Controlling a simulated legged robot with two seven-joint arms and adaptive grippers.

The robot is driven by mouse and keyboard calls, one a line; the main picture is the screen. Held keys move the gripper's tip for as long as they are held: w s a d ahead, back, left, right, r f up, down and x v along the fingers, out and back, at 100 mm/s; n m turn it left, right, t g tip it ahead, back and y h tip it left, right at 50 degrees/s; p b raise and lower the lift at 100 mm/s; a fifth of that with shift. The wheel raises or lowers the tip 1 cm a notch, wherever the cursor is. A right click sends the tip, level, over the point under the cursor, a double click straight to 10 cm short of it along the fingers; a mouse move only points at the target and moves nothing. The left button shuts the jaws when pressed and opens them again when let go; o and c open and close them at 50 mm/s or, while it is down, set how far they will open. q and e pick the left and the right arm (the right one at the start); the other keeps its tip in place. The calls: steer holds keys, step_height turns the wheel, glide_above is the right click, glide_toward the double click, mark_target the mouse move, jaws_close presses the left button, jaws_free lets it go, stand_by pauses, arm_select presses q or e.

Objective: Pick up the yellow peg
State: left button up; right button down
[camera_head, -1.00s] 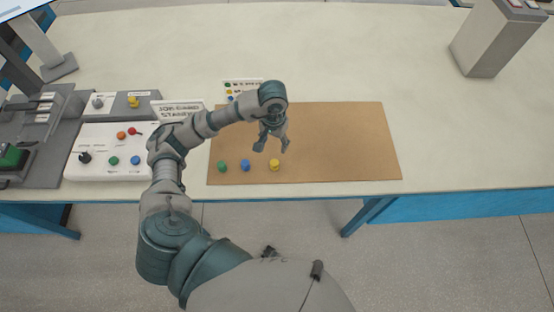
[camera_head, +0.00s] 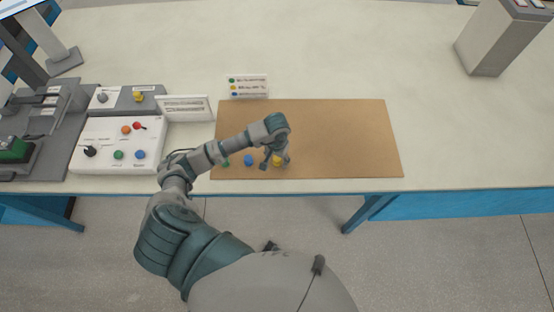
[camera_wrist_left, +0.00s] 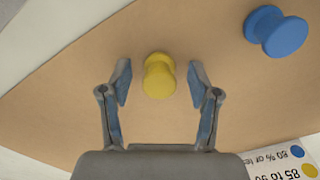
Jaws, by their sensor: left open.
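The yellow peg (camera_head: 278,161) stands on the brown mat near its front edge, partly hidden by my left gripper (camera_head: 275,162) in the head view. In the left wrist view the yellow peg (camera_wrist_left: 159,76) lies between and slightly beyond the fingertips of my open left gripper (camera_wrist_left: 160,85), with a gap on each side. The jaws hold nothing. A blue peg (camera_head: 248,160) stands to the left of the yellow peg, and it also shows at upper right in the wrist view (camera_wrist_left: 275,31). A green peg (camera_head: 225,162) is farther left, partly covered by my arm. My right gripper is not in view.
The brown mat (camera_head: 340,140) is clear to the right. A small sign with coloured dots (camera_head: 247,87) stands behind it. A white button panel (camera_head: 90,135) and a label stand (camera_head: 184,107) are at left. A grey box (camera_head: 495,40) stands at back right.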

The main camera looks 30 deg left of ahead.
arm_select(q)
steer(key=c, duration=1.1)
